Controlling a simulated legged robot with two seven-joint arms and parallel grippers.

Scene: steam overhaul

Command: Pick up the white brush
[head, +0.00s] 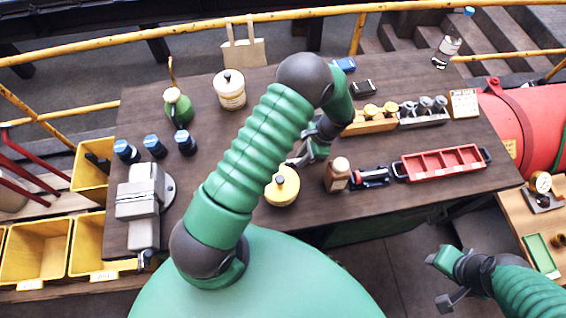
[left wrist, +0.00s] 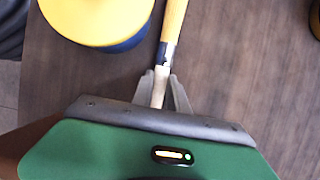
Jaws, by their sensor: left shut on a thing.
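In the left wrist view, the white brush (left wrist: 159,88) has a pale white part between my left fingertips, a dark blue band above it and a yellow wooden handle running up out of the frame. My left gripper (left wrist: 161,93) is shut on it. In the head view my left gripper (head: 309,148) is over the middle of the workbench, and the brush is mostly hidden by the arm and gripper. I cannot tell whether the brush touches the bench. My right gripper (head: 446,279) is open and empty, off the bench's front right.
A yellow-lidded tin (head: 282,190) stands close by the left gripper. A brown bottle (head: 338,174) and a red tray (head: 444,163) are to the right. A grey vise (head: 140,205) and blue-capped jars (head: 155,146) are left. Bare bench (head: 410,205) lies at front right.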

